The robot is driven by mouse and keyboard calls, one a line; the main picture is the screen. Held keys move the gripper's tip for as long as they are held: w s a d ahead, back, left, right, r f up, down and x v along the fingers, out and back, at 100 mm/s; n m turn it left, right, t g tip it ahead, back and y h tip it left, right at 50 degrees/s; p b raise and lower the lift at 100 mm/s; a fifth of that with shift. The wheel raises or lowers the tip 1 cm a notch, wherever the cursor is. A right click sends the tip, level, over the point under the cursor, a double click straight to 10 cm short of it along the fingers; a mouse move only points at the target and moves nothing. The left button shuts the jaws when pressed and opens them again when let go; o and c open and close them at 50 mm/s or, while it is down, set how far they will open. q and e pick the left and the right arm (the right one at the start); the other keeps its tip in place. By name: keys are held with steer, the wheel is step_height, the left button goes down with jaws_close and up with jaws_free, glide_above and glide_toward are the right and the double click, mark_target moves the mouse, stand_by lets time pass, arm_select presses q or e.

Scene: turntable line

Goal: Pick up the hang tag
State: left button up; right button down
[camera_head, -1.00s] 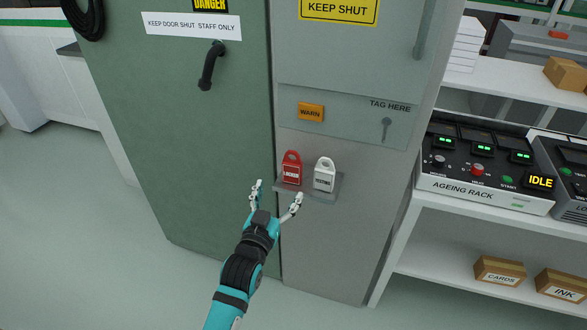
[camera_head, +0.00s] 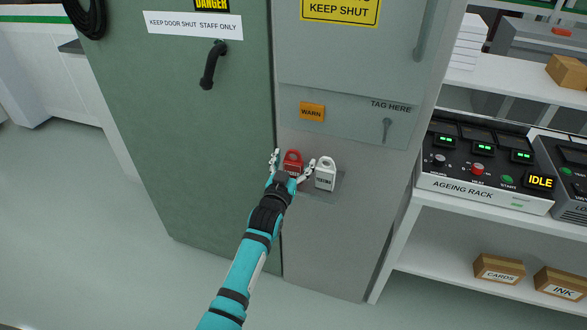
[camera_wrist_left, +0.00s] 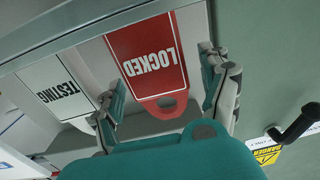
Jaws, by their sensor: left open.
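A red hang tag (camera_head: 293,156) with a hole in its top stands on a small grey ledge (camera_head: 329,196) on the cabinet front. In the left wrist view the red tag (camera_wrist_left: 150,58) reads LOCKED. A white hang tag (camera_head: 326,175) stands just right of it; it reads TESTING in the left wrist view (camera_wrist_left: 55,90). My left gripper (camera_head: 291,164) is open, with one finger on each side of the red tag. In the left wrist view gaps show between the fingers and the red tag. My gripper hides the red tag's lower part in the head view. My right gripper is not in view.
An orange WARN plate (camera_head: 312,112) and a small hook-like fitting (camera_head: 387,128) are on the TAG HERE panel (camera_head: 350,132) above the ledge. The green door (camera_head: 190,140) is at left. A shelf with the ageing rack (camera_head: 480,175) is at right.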

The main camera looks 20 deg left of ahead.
arm_select(q)
steer(key=shift+c, duration=0.9)
steer(key=c, duration=1.1)
steer(key=shift+r, duration=0.1)
